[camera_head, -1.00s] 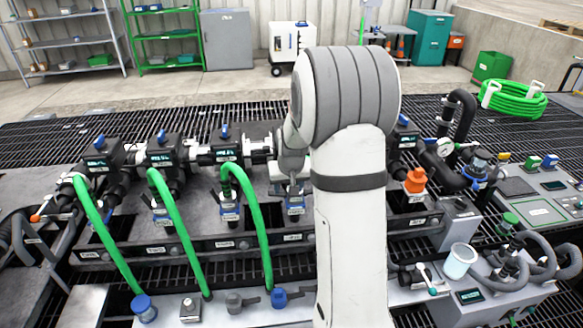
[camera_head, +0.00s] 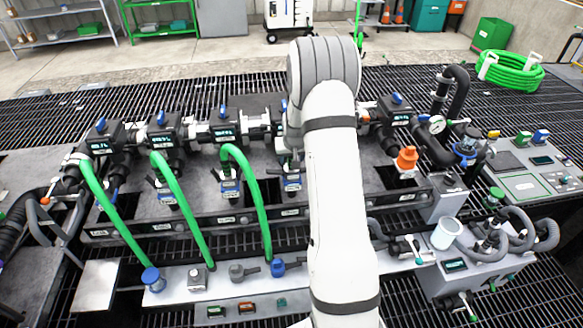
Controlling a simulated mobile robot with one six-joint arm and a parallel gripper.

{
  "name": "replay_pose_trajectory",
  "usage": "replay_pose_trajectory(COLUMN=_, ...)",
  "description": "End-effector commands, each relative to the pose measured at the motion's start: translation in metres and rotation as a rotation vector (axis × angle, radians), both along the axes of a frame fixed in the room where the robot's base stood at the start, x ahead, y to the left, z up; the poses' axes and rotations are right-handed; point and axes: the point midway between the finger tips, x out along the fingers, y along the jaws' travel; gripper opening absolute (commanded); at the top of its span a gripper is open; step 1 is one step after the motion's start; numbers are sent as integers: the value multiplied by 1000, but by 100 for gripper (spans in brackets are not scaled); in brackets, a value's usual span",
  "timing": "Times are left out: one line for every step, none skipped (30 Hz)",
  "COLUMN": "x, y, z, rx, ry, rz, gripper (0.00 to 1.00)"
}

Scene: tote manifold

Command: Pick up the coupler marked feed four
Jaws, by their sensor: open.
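My white and grey arm (camera_head: 335,190) reaches over the manifold from the front, right of the middle. My gripper (camera_head: 291,158) is mostly hidden behind the arm, close above a blue-collared coupler (camera_head: 292,184) in the fourth bay from the left. The gripper is open, and I cannot see whether it touches that coupler. Similar blue couplers stand in the third bay (camera_head: 230,188) and second bay (camera_head: 166,197), with green hoses beside them. The small labels are too small to read, so I cannot confirm which is feed four.
The front shelf (camera_head: 215,290) holds a blue cap (camera_head: 153,279), a grey coupler (camera_head: 240,272) and a blue coupler (camera_head: 281,267). An orange fitting (camera_head: 407,158) and a white cup (camera_head: 446,233) stand right of my arm. Green hoses (camera_head: 185,215) arch across the left.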

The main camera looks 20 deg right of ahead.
Motion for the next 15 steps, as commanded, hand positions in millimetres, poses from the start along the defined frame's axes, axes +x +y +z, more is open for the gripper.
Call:
replay_pose_trajectory(x=1, y=0, z=-5, rx=1, ry=2, rz=0, gripper=51)
replay_pose_trajectory(x=2, y=0, z=-7, rx=1, ry=2, rz=0, gripper=51)
replay_pose_trajectory(x=3, y=0, z=-9, rx=0, ry=1, rz=0, gripper=51)
replay_pose_trajectory(x=4, y=0, z=-10, rx=0, ry=1, rz=1, gripper=51)
replay_pose_trajectory(x=4, y=-1, z=-10, rx=0, ry=0, rz=1, gripper=51)
replay_pose_trajectory(x=4, y=0, z=-11, rx=0, ry=0, rz=1, gripper=51)
replay_pose_trajectory(x=4, y=-1, z=-11, rx=0, ry=0, rz=1, gripper=51)
replay_pose_trajectory(x=4, y=0, z=-11, rx=1, ry=0, rz=1, gripper=51)
replay_pose_trajectory(x=4, y=0, z=-10, rx=1, ry=0, rz=1, gripper=51)
replay_pose_trajectory(x=4, y=0, z=-10, rx=1, ry=0, rz=1, gripper=51)
replay_pose_trajectory(x=4, y=0, z=-10, rx=1, ry=0, rz=1, gripper=51)
replay_pose_trajectory(x=4, y=0, z=-10, rx=1, ry=0, rz=1, gripper=47)
replay_pose_trajectory(x=4, y=0, z=-10, rx=1, ry=0, rz=1, gripper=45)
replay_pose_trajectory(x=4, y=0, z=-10, rx=1, ry=0, rz=1, gripper=43)
replay_pose_trajectory(x=4, y=0, z=-10, rx=1, ry=0, rz=1, gripper=39)
